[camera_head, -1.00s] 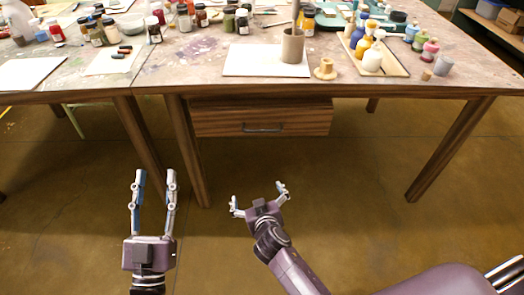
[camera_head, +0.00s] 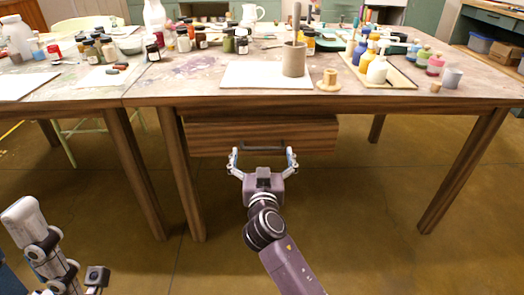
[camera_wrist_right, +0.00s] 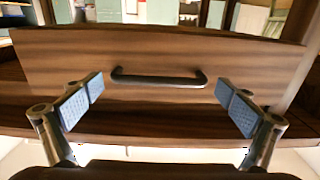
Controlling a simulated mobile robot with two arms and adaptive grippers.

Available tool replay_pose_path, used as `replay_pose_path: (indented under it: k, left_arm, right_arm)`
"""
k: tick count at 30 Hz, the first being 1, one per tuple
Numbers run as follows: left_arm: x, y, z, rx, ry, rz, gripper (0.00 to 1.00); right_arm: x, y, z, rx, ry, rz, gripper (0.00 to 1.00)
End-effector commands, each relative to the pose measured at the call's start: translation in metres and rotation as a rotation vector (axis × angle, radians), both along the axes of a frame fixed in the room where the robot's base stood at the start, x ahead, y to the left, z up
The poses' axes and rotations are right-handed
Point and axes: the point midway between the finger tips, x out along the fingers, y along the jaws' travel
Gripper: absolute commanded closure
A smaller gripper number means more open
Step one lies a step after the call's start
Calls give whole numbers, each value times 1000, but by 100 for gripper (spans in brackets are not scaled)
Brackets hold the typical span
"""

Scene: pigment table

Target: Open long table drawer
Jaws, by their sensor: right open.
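The long table's wooden drawer (camera_head: 215,138) hangs under the tabletop, and I see no opening at its top edge. Its dark bar handle (camera_head: 262,147) is on the front panel. My right gripper (camera_head: 262,160) is open in front of the drawer, its fingertips spread to either side of the handle. In the right wrist view, the handle (camera_wrist_right: 160,78) lies across the drawer front (camera_wrist_right: 160,50) between the two blue-padded fingers, with space on both sides. My left gripper (camera_head: 50,250) shows only partly at the lower left, and its opening is unclear.
The long table's top (camera_head: 200,72) carries jars, bottles, a white board (camera_head: 262,76) and a brown cup (camera_head: 294,60). Wooden legs (camera_head: 180,180) stand left of the drawer and at the right (camera_head: 460,170). The floor (camera_head: 370,240) right of my arm is clear.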

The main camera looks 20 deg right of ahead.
Motion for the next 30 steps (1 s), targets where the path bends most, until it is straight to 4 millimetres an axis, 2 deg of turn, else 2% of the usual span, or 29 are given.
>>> replay_pose_path:
  k: [6,14,27,30]
  left_arm:
    - [1,0,-3,1,2,0,60]
    - [1,0,-3,1,3,0,60]
    - [1,0,-3,1,4,0,60]
    - [1,0,-3,1,4,0,60]
  right_arm:
    - [15,-4,-1,0,1,0,0]
    - [16,-5,-1,1,2,0,0]
    - [15,-4,-1,1,2,1,48]
    - [15,-4,-1,1,2,2,49]
